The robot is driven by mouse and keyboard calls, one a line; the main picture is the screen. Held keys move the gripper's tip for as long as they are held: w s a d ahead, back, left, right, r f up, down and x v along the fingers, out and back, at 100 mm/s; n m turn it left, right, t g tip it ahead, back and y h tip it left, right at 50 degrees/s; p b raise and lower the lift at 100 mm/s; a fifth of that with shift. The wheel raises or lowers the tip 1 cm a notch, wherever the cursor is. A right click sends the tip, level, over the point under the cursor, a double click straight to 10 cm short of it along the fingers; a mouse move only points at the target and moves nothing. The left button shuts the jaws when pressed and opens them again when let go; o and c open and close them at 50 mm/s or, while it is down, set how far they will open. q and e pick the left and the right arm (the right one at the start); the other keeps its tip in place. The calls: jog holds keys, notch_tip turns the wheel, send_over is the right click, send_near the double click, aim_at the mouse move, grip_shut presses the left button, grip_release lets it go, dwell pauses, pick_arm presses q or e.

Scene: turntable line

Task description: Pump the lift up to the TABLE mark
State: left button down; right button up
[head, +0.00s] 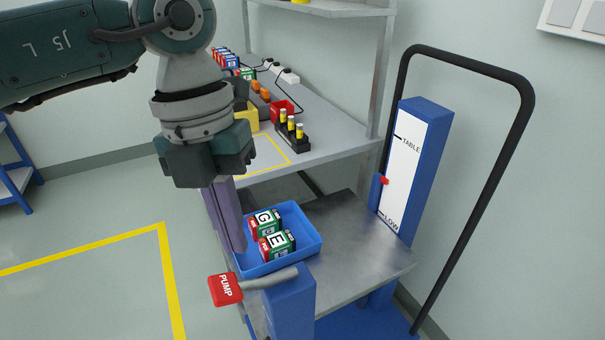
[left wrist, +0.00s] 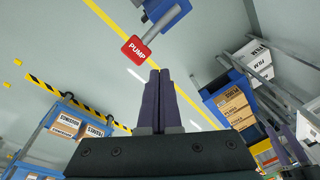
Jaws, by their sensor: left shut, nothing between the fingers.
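The red PUMP pad (head: 226,289) sits on the end of a grey lever (head: 269,280) at a blue post (head: 290,305). My left gripper (head: 241,250) is shut and empty, fingers pointing down, just above and behind the pad in the head view. In the left wrist view the PUMP pad (left wrist: 136,50) lies just beyond the closed fingertips (left wrist: 158,73); contact is not visible. The lift's red pointer (head: 384,181) stands between LOW and TABLE on the white scale (head: 402,175). Purple fingers at the right of the left wrist view look like my right gripper (left wrist: 285,147); its opening is unclear.
A blue tray (head: 314,240) with G and E blocks rests on the grey lift platform (head: 375,235). A fixed grey table (head: 335,142) with racks and small parts stands behind, higher up. A black push handle (head: 497,170) rises at right.

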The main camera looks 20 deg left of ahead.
aim_at(225, 283)
pick_arm(q)
jog(key=a, duration=0.1)
jog(key=a+y, duration=0.1)
jog(key=a, duration=0.1)
jog(key=shift+w+a+f, duration=0.1)
jog(key=shift+w+f, duration=0.25)
jog(key=shift+f+b, duration=0.2)
jog(key=shift+b, duration=0.15)
jog(key=shift+f, duration=0.25)
jog(key=f+b, duration=0.1)
jog(key=f, duration=0.1)
jog(key=f+b, duration=0.4)
jog(key=shift+s+f, duration=0.1)
jog(key=shift+s, duration=0.25)
